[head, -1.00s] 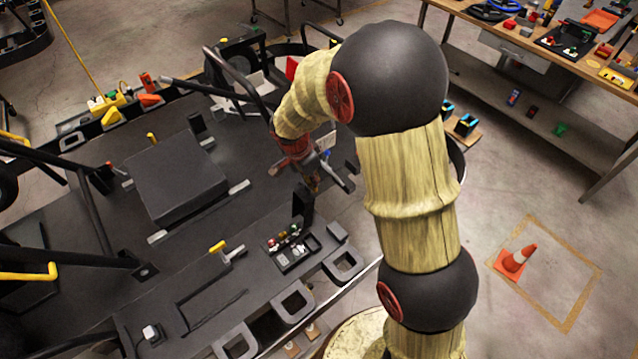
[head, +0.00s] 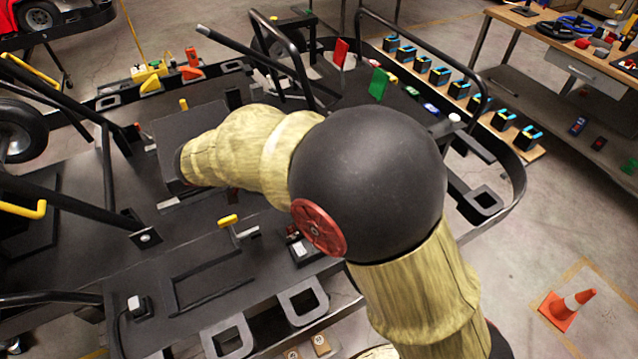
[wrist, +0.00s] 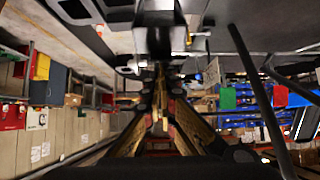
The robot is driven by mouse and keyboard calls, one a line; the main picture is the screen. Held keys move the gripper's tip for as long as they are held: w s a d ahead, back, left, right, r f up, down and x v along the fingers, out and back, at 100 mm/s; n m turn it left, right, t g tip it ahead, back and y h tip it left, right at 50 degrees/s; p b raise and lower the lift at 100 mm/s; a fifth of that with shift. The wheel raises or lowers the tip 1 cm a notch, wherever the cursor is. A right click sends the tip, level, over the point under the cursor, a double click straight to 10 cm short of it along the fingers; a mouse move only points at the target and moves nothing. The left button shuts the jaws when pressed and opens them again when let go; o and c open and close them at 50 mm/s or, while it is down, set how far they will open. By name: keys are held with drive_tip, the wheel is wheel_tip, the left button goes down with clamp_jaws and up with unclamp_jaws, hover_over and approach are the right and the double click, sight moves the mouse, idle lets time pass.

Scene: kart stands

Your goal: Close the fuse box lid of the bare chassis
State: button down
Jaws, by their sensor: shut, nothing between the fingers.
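The bare chassis (head: 90,235) is a dark flat frame filling the left and middle of the head view. My gripper is hidden in the head view. In the wrist view my gripper (wrist: 160,100) is shut and empty, its brown-yellow fingers together. A dark block (wrist: 161,22) is beyond the fingertips; I cannot tell whether it is the lid.
A yellow-handled lever (head: 228,221) stands left of the fuse box. A raised dark panel (head: 190,125) lies behind my forearm. Black tube hoops, a red flag (head: 340,53) and a green flag (head: 377,84) rise at the back. An orange cone (head: 568,307) stands on open floor at right.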

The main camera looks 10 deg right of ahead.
drive_tip(key=s+a+f+b, duration=0.4)
drive_tip(key=a+f+b, duration=0.4)
drive_tip(key=a+f, duration=0.2)
drive_tip(key=shift+a+f+h+b, duration=0.15)
drive_tip(key=shift+f+h+b, duration=0.15)
drive_tip(key=shift+h+b, duration=0.1)
drive_tip(key=shift+s, duration=0.1)
